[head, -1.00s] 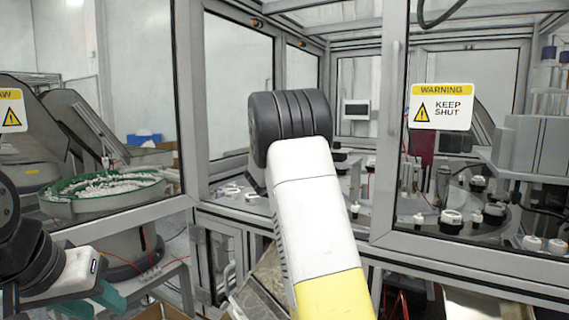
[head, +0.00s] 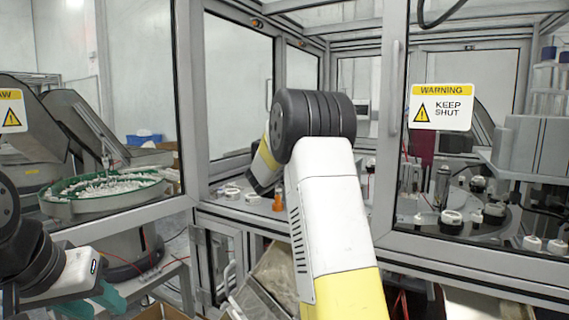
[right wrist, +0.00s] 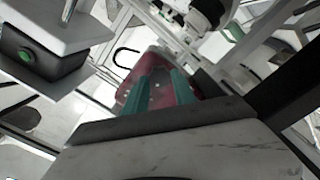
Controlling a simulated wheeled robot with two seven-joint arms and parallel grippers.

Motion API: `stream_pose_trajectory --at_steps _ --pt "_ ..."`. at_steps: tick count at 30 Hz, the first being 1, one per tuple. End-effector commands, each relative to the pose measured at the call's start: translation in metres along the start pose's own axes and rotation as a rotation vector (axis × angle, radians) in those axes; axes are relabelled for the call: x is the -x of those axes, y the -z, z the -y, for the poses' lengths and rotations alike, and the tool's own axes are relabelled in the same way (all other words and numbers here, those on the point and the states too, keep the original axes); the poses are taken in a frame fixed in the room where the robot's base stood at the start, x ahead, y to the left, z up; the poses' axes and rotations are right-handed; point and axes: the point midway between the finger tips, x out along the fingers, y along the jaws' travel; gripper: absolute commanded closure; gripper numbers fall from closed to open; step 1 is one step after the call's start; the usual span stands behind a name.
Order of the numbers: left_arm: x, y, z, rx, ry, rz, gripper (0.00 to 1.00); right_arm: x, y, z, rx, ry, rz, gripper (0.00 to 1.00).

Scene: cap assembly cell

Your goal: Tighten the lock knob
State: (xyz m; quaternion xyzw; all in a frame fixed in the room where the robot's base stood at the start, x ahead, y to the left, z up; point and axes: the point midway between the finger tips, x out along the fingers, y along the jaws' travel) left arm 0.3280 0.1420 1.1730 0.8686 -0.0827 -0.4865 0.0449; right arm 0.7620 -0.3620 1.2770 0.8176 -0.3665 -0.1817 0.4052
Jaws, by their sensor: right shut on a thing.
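I cannot clearly pick out the lock knob in either view. My right gripper (right wrist: 164,76) shows in the right wrist view as two teal fingers against a dark red surface (right wrist: 157,62). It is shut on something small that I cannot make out. In the head view my right arm reaches into the cell, its wrist low behind the elbow, and the gripper is hidden there. A small orange piece (head: 277,194) stands on the cell's deck just right of that wrist. My left gripper (head: 93,303) is at the lower left, teal fingers apart, away from the cell.
The door with the warning sign (head: 441,107) and its frame post stand right of my arm. White and black caps (head: 452,218) sit on a dark round table behind the glass. A green-rimmed feeder bowl (head: 105,191) is at left. The cell's opening is narrow.

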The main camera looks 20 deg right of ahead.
Motion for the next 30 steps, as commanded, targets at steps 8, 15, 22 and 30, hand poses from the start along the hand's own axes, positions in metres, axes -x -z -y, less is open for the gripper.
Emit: stream_pose_trajectory --at_steps 8,15,22,30 --pt "0.0000 0.0000 0.0000 0.000 0.000 0.000 0.64 0.0007 0.0004 0.0010 -0.200 0.003 -0.001 1.00" --pt "0.0000 0.0000 0.0000 0.000 0.000 0.000 0.64 0.0005 0.0002 0.0008 -0.304 0.003 0.000 1.00" --pt "0.0000 0.0000 0.0000 0.000 0.000 0.000 0.64 0.0007 0.0003 0.0009 -0.343 0.003 0.000 1.00" --pt "0.0000 0.0000 0.0000 0.000 0.000 0.000 0.64 0.0007 0.0004 0.0010 -0.348 0.003 0.000 1.00"
